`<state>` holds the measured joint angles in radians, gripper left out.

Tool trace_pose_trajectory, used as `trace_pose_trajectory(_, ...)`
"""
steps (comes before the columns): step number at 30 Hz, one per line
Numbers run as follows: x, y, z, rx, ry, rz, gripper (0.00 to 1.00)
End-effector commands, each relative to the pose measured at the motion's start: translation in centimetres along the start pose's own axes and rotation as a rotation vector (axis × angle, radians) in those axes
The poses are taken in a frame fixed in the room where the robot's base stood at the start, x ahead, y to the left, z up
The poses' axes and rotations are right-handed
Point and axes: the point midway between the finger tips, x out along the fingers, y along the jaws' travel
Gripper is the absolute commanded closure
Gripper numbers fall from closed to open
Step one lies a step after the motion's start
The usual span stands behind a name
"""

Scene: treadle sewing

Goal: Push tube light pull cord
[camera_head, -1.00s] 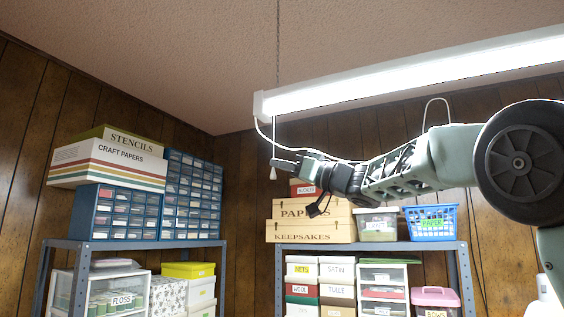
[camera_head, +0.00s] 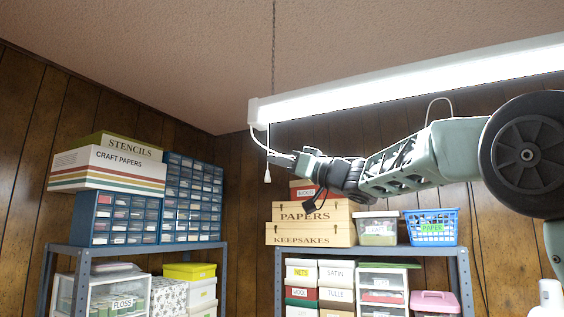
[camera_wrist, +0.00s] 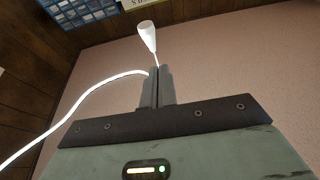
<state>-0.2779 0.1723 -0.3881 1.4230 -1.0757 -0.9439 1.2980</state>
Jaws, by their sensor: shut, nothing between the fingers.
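The tube light (camera_head: 400,85) is lit and hangs from a chain near the ceiling. Its thin pull cord (camera_head: 268,138) drops from the left end to a small white knob (camera_head: 267,176). My gripper (camera_head: 270,157) is shut and points left, its tips at the cord just above the knob. In the wrist view, the knob (camera_wrist: 147,37) shows just beyond the shut fingertips (camera_wrist: 158,70). The cord runs from it to the tips, apparently touching them; the cord's further run is hidden behind the fingers.
Below are wooden boxes (camera_head: 312,222) and a blue basket (camera_head: 432,226) on a shelf. Blue drawer units (camera_head: 118,217) stand left. The space left of the cord is clear.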

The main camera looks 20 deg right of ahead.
Motion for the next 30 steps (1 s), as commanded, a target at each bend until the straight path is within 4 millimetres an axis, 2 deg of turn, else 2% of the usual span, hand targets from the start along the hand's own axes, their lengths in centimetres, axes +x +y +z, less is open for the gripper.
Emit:
trace_pose_trajectory(1,-1.3,0.1,0.6,-0.002,0.003,0.005,1.00)
trace_pose_trajectory(9,-6.1,0.1,0.6,-0.004,0.003,0.005,1.00)
trace_pose_trajectory(15,-8.7,0.1,0.4,-0.002,0.002,0.004,1.00)
trace_pose_trajectory(21,-9.4,0.0,0.2,-0.002,0.002,0.002,1.00)
trace_pose_trajectory(30,-9.4,0.0,0.2,-0.001,0.002,0.002,1.00)
